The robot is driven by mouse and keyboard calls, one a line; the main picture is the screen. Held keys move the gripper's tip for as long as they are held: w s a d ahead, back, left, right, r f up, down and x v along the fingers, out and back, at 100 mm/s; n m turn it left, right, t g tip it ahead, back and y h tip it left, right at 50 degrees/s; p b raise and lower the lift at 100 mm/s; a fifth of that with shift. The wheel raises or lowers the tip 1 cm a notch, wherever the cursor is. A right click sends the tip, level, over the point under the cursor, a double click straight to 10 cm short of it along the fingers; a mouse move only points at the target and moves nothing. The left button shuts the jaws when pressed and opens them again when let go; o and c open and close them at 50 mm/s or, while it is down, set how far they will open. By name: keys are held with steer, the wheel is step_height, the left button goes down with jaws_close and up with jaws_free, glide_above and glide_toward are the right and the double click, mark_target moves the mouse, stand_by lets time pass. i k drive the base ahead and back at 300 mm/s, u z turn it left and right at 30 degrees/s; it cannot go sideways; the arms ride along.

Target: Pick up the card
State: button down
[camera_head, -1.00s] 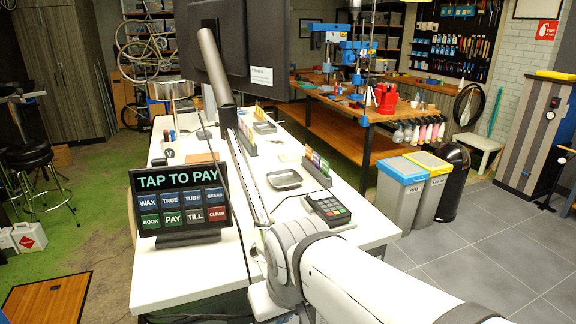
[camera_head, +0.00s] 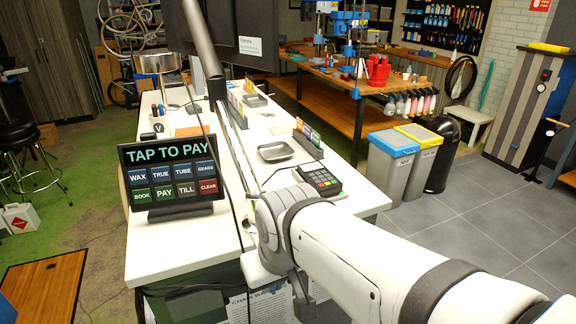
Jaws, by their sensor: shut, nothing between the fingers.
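I cannot make out a single loose card for certain. Small coloured upright cards or leaflets stand in a dark rack (camera_head: 308,138) on the right side of the white counter (camera_head: 186,246), and more stand in a second rack (camera_head: 237,108) farther back. A card terminal (camera_head: 318,180) with a keypad lies near the counter's right edge, and a shallow grey tray (camera_head: 275,151) lies behind it. My arm reaches in from the lower right to a joint at the counter's near edge.
A "TAP TO PAY" screen (camera_head: 174,177) stands at the counter's front left. A slanting grey tube on thin rods rises over the counter's middle. Two lidded bins (camera_head: 392,161) and a black bin (camera_head: 442,153) stand right of the counter. Grey tiled floor is clear at the right.

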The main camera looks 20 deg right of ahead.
mark_target(307, 130)
steer(key=z, duration=2.3)
steer(key=i, duration=3.55)
steer(key=u, duration=1.25)
